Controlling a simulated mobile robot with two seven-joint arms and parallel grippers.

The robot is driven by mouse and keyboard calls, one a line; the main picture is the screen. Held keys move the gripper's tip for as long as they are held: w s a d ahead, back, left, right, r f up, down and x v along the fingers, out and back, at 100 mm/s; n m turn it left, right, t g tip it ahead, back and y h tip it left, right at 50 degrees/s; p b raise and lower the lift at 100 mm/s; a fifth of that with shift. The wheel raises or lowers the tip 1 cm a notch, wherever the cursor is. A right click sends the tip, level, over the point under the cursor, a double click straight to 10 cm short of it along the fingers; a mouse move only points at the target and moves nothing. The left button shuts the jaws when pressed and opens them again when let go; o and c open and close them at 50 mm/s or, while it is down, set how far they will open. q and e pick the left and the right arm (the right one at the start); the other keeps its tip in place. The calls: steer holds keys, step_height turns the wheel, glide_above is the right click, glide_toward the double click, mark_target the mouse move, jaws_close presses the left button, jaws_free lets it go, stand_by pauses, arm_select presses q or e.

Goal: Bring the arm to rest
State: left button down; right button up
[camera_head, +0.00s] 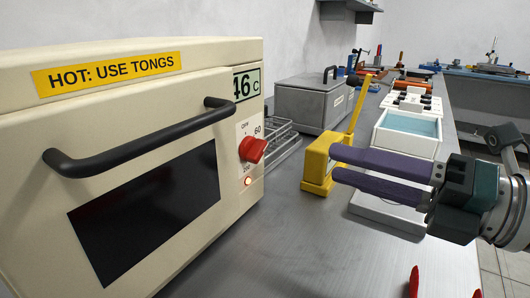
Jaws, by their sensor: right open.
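My right gripper (334,163) comes in from the right with two long purple fingers pointing left. The fingers are open, with a narrow space between them. Their tips are in front of or beside a yellow block (318,168) with a thin yellow bar rising from it. I cannot tell if they touch it. Nothing is clearly held between the fingers. My left gripper is not in view.
A cream oven (230,165) with a black handle (130,140), red knob (253,149) and "HOT: USE TONGS" label fills the left. Behind stand a grey lidded box (308,103) and a white tray (408,143). Red pointed tips (414,282) show at the bottom.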

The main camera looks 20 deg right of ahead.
steer(key=d+r+m+h+p, duration=0.25)
steer(key=m+h+p, duration=0.3)
steer(key=m, duration=0.35)
steer(key=d+r+m+h+p, duration=0.2)
steer(key=r+m+h+p, duration=0.3)
steer(key=m, duration=0.4)
steer(key=s+a+m+g+p, duration=0.3)
steer(key=s+m+g+p, duration=0.25)
steer(key=s, duration=0.35)
steer(key=s+a+m+g+p, duration=0.4)
steer(key=s+m+g+p, duration=0.15)
steer(key=s, duration=0.45)
step_height(320, 180, up, 36)
steer(key=p, duration=3.4)
steer(key=shift+w+d+m+p, duration=0.25)
steer(key=shift+d+m+p, duration=0.05)
steer(key=shift+p, duration=0.05)
